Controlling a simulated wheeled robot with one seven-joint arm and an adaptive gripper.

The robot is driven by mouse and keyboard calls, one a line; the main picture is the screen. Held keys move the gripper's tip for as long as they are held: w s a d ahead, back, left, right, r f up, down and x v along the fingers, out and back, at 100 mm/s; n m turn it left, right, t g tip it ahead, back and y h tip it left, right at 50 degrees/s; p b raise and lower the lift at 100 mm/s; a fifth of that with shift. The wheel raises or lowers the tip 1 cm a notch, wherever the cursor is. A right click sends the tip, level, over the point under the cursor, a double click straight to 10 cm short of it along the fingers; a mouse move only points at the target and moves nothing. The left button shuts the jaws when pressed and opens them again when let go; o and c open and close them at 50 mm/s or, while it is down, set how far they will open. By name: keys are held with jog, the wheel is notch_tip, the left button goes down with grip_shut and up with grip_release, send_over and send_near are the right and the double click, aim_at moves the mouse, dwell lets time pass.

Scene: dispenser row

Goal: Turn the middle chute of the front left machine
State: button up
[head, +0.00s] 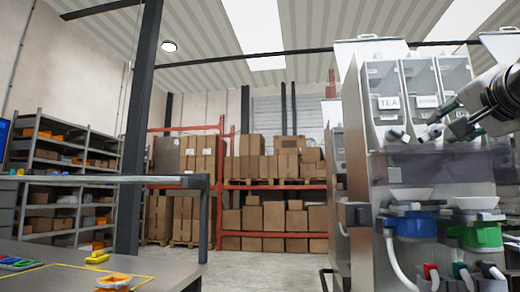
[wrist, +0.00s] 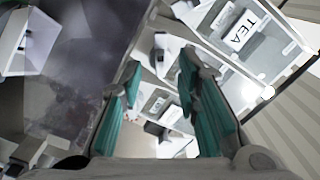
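The front left machine (head: 372,170) stands at the right of the head view, with tall clear canisters, the left one labelled TEA. A white chute sits below each canister. The middle chute (head: 432,132) is partly covered by my gripper (head: 434,121). In the wrist view the middle chute (wrist: 168,50) appears between and just beyond the tips of my gripper (wrist: 159,62). The teal fingers are apart with nothing held between them. I cannot tell whether a finger touches the chute. The left chute (head: 394,137) is clear of the gripper.
Below the chutes are a dark translucent panel (head: 415,168), a blue-collared funnel (head: 411,222) and a green-collared funnel (head: 478,235). Box racks fill the back; the floor between is free.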

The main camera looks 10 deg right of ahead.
jog(key=v, duration=0.6)
jog(key=shift+s, duration=0.15)
jog(key=a+f+n+g+y, duration=0.25)
jog(key=a+f, duration=0.25)
jog(key=f, duration=0.4)
jog(key=s+a+f+n+g+y, duration=0.1)
jog(key=a+f+n+g+y, duration=0.15)
jog(key=a+f, duration=0.45)
jog(key=a+f+n+g+y, duration=0.1)
jog(key=a+f+n+g, duration=0.25)
jog(key=f, duration=0.65)
jog(key=s+a+f+n+g+h, duration=0.1)
jog(key=s+a+f+n+g, duration=0.2)
jog(key=s+f, duration=0.65)
jog(key=s+f+n+g, duration=0.4)
jog(key=s+f+g, duration=0.2)
jog(key=s+f, duration=0.4)
notch_tip(320, 180, up, 28)
jog(key=w+t+p, duration=0.1)
jog(key=t+p, duration=0.3)
jog(key=p, duration=2.2)
jog(key=shift+w+d+f+p, duration=0.15)
jog(key=shift+w+d+p, duration=0.15)
jog(key=shift+w+p, duration=0.05)
